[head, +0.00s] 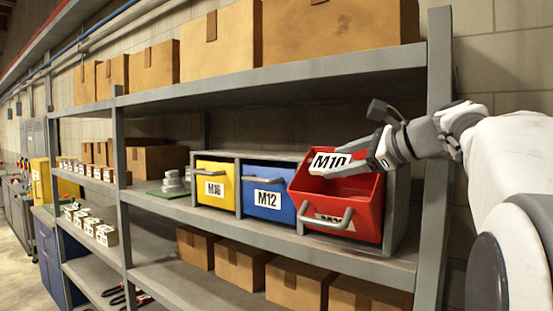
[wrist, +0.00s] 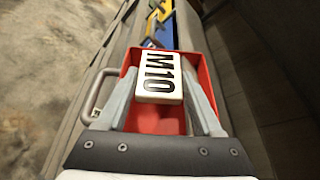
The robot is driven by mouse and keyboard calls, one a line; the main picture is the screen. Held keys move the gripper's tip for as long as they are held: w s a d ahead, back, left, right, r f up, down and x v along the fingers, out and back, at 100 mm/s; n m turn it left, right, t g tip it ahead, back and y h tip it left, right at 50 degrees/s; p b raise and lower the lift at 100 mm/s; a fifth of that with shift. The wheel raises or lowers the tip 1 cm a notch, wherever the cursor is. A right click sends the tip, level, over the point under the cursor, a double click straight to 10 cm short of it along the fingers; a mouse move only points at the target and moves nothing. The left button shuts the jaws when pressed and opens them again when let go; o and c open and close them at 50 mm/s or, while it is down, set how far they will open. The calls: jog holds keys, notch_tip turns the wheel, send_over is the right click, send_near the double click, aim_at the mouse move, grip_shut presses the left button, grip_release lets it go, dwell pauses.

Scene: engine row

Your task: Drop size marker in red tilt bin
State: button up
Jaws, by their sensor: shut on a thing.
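The red tilt bin (head: 364,202) is tipped open at the right end of the bin row in the head view, its label partly hidden by its handle. My gripper (head: 348,168) reaches in from the right and is shut on the white size marker (head: 329,161), which reads M10. The marker is over the open mouth of the bin. In the wrist view the marker (wrist: 160,77) sits between the two fingers of my gripper (wrist: 161,90), with the red bin's walls (wrist: 130,72) around and below it. The bin floor looks empty where it shows.
A yellow bin (head: 213,184) and a blue M12 bin (head: 268,190) stand closed to the left of the red one. Cardboard boxes (head: 338,25) fill the shelf above, and more boxes (head: 240,264) stand below. A grey shelf post (head: 436,150) rises close to the right.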

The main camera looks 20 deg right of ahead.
jog(key=o, duration=1.4)
jog(key=b+v, duration=0.1)
jog(key=v, duration=1.6)
jog(key=shift+s+r, duration=0.1)
jog(key=shift+s, duration=0.05)
